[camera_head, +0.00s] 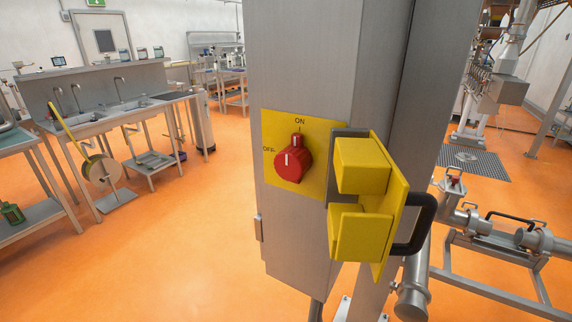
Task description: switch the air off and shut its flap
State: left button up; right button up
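The red air knob (292,160) sits on a yellow plate (317,125) on a grey steel cabinet (300,65). ON is printed above the knob and OFF to its left. The knob's grip and white mark stand roughly upright, towards ON. The yellow flap (394,207) stands open at the plate's right side, with two thick yellow blocks (361,165) on its inner face. A black handle (427,215) shows at the flap's right, on its outer side. The knob is uncovered. Neither of my grippers is in view.
A metal pipe (414,280) and a pipe frame (490,290) stand low at the right, near the flap. A sink bench (110,100) and a hose reel (97,168) are at the left. The orange floor (170,255) left of the cabinet is clear.

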aim_at(292, 162)
jog(key=i+j, duration=0.1)
jog(key=j, duration=0.45)
jog(key=i+j, duration=0.1)
jog(key=j, duration=0.4)
jog(key=i+j, duration=0.1)
jog(key=j, duration=0.95)
jog(key=i+j, duration=0.15)
jog(key=j, duration=0.4)
jog(key=j+z, duration=0.1)
jog(key=z, duration=1.55)
